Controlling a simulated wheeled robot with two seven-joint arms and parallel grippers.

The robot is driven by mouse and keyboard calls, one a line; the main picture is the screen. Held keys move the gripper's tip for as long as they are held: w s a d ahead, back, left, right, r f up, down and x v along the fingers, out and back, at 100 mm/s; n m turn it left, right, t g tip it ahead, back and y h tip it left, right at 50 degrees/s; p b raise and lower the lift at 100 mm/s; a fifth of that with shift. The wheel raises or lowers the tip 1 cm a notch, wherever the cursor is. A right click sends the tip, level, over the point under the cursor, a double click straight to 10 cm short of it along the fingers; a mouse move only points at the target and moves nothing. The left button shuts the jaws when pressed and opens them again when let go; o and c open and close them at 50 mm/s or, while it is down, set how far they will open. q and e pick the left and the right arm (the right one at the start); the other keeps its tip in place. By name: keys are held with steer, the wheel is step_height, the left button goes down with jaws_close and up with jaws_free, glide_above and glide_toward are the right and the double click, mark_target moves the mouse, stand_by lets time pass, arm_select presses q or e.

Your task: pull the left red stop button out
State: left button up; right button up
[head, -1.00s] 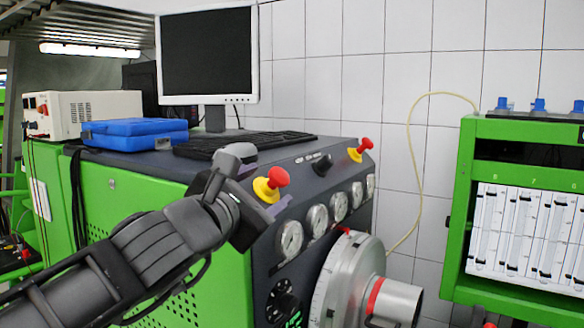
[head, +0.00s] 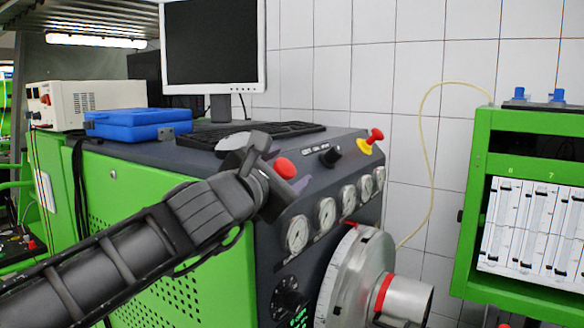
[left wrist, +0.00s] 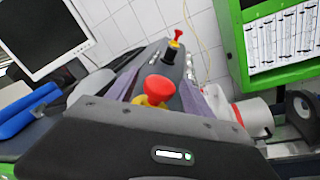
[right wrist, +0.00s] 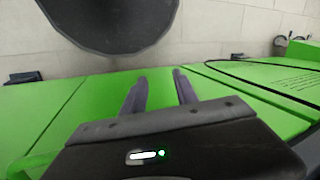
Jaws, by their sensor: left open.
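The left red stop button (head: 284,168) is on the dark sloped panel of the green bench. In the head view my left gripper (head: 282,170) covers its yellow collar and part of its red head. In the left wrist view the red button (left wrist: 159,88) and its yellow collar stand between the two spread fingers of my left gripper (left wrist: 162,92). The gripper is open, and I cannot tell whether a finger touches the button. The right red stop button (head: 375,135) on a yellow collar is farther along the panel. My right gripper (right wrist: 158,92) is open and empty above a green surface.
A black selector knob (head: 330,156) lies between the buttons. Gauges (head: 326,213) and a metal drum (head: 352,275) are on the bench front. A keyboard (head: 250,134), monitor (head: 213,45) and blue case (head: 138,123) are on top. A green flowmeter cabinet (head: 475,200) stands right.

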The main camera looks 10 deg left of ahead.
arm_select(q)
steer(key=shift+w+d, duration=0.15)
steer(key=shift+w, duration=0.55)
steer(key=shift+w+d, duration=0.1)
steer(key=shift+w, duration=0.55)
jaws_close()
